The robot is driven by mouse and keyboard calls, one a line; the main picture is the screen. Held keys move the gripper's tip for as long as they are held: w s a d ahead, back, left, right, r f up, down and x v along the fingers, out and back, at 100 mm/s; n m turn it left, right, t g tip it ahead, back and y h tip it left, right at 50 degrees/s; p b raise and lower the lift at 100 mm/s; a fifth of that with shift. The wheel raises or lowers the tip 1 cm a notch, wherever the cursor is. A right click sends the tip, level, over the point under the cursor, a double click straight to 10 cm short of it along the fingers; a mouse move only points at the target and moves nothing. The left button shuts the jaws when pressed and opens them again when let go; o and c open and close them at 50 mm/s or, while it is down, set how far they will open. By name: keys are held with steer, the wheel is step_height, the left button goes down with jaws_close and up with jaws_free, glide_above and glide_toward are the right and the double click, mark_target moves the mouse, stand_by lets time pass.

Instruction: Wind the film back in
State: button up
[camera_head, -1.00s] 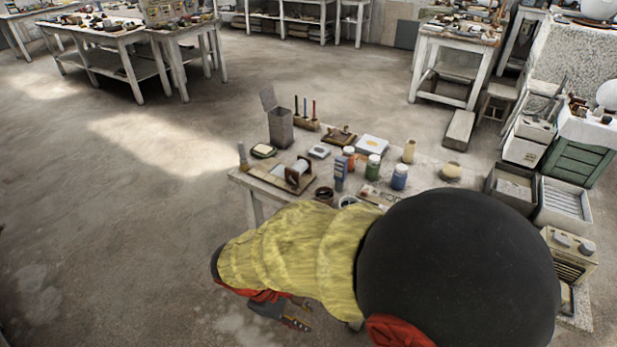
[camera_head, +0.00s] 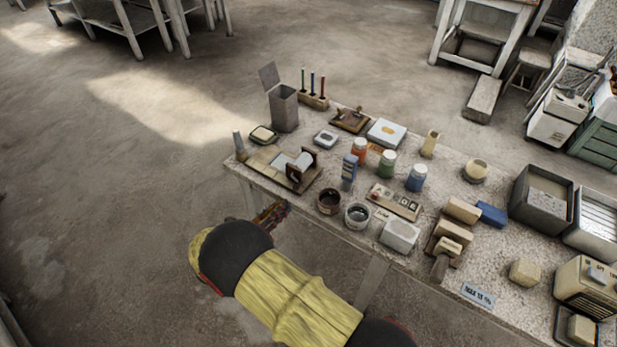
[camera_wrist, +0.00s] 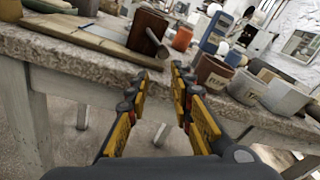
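A wooden board (camera_head: 262,172) at the table's near left corner bears a winder with dark upright end pieces (camera_head: 294,176). A pale sheet, perhaps the film, lies between them (camera_head: 284,162). In the wrist view the winder's brown end piece (camera_wrist: 146,32) stands above the table edge, with a small crank-like part (camera_wrist: 157,44) on its near side. My gripper (camera_wrist: 163,76) is open and empty, its two fingers apart, just in front of the table edge and below the winder. In the head view my gripper (camera_head: 270,214) shows beside the edge, its fingertips hard to make out.
Right of the winder stand a blue block-like holder (camera_head: 349,172), a dark cup (camera_head: 329,201), a pale cup (camera_head: 357,215) and several jars (camera_head: 388,162). A tall grey bin (camera_head: 284,108) stands behind. The floor left of the table is open.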

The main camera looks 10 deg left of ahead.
mark_target(294, 189)
steer(key=shift+n+t, duration=0.3)
steer(key=shift+n, duration=0.5)
steer(key=shift+r+b+x, duration=0.25)
steer(key=shift+b+x, duration=0.1)
steer(key=shift+x, duration=0.9)
steer(key=shift+r+b+x, duration=0.25)
steer(key=shift+b+x, duration=0.1)
steer(key=shift+x, duration=0.95)
steer(key=shift+r+b+x, duration=0.25)
steer(key=shift+b+x, duration=0.1)
steer(key=shift+x, duration=0.9)
steer(key=shift+a, duration=0.1)
jaws_close()
